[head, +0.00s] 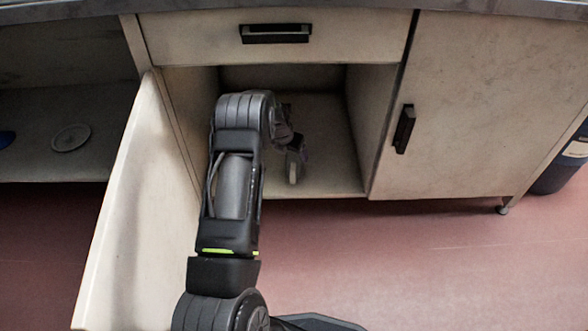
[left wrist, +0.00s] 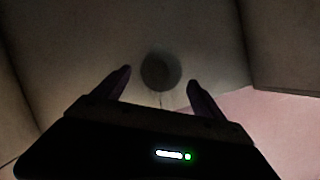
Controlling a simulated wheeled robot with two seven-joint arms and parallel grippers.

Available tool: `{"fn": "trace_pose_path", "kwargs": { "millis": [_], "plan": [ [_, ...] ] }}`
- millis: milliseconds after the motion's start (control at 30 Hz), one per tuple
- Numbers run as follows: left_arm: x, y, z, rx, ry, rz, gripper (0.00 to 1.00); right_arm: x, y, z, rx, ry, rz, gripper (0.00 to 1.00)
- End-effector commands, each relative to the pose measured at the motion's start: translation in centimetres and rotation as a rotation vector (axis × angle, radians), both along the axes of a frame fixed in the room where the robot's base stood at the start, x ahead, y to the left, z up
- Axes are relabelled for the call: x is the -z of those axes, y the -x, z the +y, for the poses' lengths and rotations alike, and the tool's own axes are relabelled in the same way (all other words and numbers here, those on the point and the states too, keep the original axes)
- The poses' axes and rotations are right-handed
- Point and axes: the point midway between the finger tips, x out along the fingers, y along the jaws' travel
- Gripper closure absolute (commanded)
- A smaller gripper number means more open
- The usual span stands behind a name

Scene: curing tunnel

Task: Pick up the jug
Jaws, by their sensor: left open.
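My left arm reaches into the open cabinet (head: 318,110), and my left gripper (head: 292,160) is inside it, partly hidden by the arm. In the left wrist view the two fingers of my left gripper (left wrist: 160,78) are spread apart with nothing clamped between them. A dark round shape (left wrist: 160,70), perhaps the jug seen from above, lies in line with the gap between the fingertips. The picture is too dark to tell its handle or its distance. No jug can be made out in the head view. My right gripper is not in view.
The cabinet's door (head: 125,220) stands open on the left. A shut drawer (head: 180,38) is above the opening, and a shut door (head: 475,110) is to its right. A round plate (head: 71,137) lies on the left shelf. A dark bin (head: 562,165) stands at far right.

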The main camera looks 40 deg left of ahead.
Motion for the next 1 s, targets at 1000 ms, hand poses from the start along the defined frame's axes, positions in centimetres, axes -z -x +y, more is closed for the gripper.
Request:
{"fn": "trace_pose_path", "kwargs": {
  "millis": [1000],
  "plan": [
    [3.8, -1.2, 0.2, -0.001, 0.001, 0.001, 0.28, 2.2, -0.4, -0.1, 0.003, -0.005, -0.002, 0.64]
  ]
}}
